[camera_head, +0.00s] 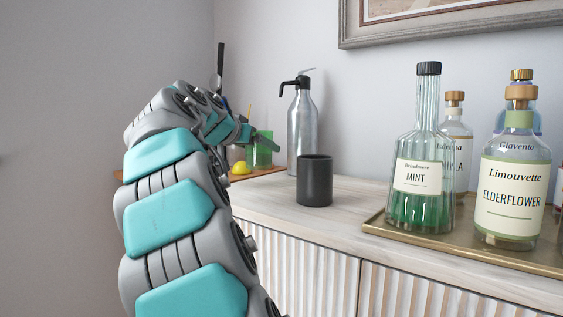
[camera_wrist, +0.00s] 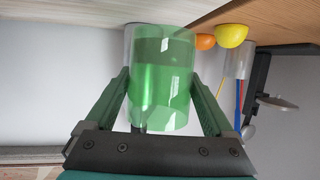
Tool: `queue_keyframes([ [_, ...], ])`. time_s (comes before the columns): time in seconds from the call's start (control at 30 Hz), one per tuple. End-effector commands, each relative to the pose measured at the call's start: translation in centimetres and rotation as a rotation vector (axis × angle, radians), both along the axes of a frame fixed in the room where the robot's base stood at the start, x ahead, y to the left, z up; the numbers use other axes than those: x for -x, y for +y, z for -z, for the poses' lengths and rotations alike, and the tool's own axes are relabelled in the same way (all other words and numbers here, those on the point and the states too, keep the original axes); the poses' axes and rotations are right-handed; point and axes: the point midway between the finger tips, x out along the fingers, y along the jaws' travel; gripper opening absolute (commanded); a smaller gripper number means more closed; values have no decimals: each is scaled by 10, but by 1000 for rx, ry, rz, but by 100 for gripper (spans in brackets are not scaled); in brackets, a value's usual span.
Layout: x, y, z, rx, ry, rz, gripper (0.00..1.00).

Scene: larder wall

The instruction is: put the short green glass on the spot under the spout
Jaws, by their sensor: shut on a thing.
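The short green glass (camera_wrist: 163,90) is clear and tinted green; it fills the middle of the wrist view, between the two fingers of my gripper (camera_wrist: 158,78). My gripper is shut on it. In the head view the green glass (camera_head: 263,155) shows partly behind my gripper (camera_head: 258,142), left of the siphon. The silver siphon (camera_head: 302,128) has a black spout (camera_head: 287,86) pointing left. The spot under the spout is not clearly visible; my gripper and the glass cover part of that area. I cannot tell whether the glass touches the surface.
A dark grey cup (camera_head: 315,181) stands in front of the siphon. A gold tray (camera_head: 399,231) with several bottles is at the right. A lemon (camera_wrist: 232,36), an orange (camera_wrist: 205,42) and a holder with coloured sticks (camera_wrist: 238,66) are near the glass.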

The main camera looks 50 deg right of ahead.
Motion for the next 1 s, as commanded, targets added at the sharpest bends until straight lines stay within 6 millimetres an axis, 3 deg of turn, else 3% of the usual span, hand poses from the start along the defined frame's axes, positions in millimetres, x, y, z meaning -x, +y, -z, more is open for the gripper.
queue_keyframes([
  [0.2, -9, -52, 4, -1, 0, 1, 8],
  [0.4, -15, -85, 7, 2, -1, -2, 8],
  [0.67, -16, -95, 11, 2, 0, 0, 8],
  [1.0, -15, -96, 42, -1, 4, 2, 8],
])
